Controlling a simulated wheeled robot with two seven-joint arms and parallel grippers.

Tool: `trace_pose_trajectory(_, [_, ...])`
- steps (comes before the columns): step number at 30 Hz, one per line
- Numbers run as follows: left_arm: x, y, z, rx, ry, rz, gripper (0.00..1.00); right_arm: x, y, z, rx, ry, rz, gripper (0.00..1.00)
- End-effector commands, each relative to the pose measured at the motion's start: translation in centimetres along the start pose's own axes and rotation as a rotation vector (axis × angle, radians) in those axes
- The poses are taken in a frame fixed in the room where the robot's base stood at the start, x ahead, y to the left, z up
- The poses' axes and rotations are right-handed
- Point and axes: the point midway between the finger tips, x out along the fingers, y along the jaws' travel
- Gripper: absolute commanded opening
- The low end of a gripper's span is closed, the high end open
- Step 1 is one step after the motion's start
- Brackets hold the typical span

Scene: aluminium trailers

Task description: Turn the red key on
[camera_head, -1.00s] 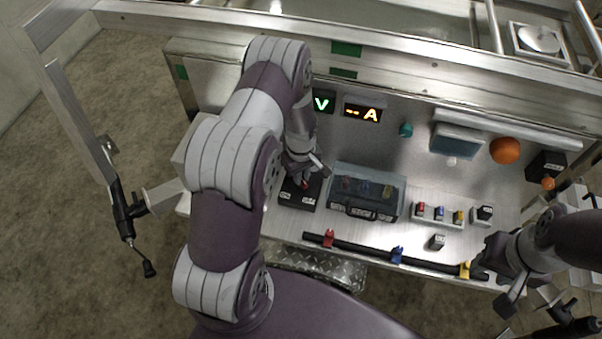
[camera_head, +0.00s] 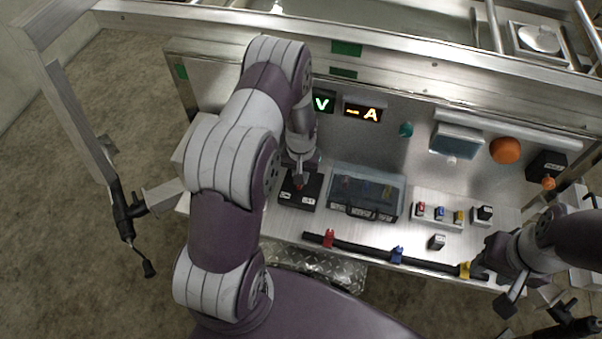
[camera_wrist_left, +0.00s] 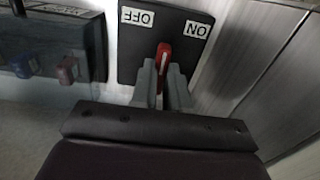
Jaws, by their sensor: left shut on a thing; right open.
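The red key (camera_wrist_left: 164,54) stands on a black switch plate (camera_wrist_left: 190,60) with an OFF label at its upper left and an ON label at its upper right in the left wrist view, both upside down. The key's top lies between the two labels. My left gripper (camera_wrist_left: 162,82) is shut on the key, one grey finger on each side. In the head view the plate (camera_head: 291,202) lies on the bench and my left gripper (camera_head: 300,177) covers most of the key. My right gripper (camera_head: 487,280) is open at the bench's right front, close to a yellow clip.
A clear-lidded case (camera_head: 366,192) stands just right of the plate. Small coloured blocks (camera_head: 440,213) sit in a holder further right. A dark bar (camera_head: 350,250) with red, blue and yellow clips runs along the front edge. A panel with lit V and A displays (camera_head: 362,110) rises behind.

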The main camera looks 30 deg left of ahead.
Motion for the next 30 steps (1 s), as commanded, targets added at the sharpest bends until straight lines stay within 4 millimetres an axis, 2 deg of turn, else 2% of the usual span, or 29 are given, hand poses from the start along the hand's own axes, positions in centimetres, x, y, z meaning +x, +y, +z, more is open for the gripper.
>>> trace_pose_trajectory(18, [-0.06,0.0,-0.06,0.557,0.002,0.0,0.0,0.03,0.0,0.0,0.0,0.0,0.0,0.43])
trace_pose_trajectory(30, [-0.06,0.0,-0.07,0.768,0.002,-0.001,0.0,0.04,0.0,0.01,0.0,0.0,0.0,0.43])
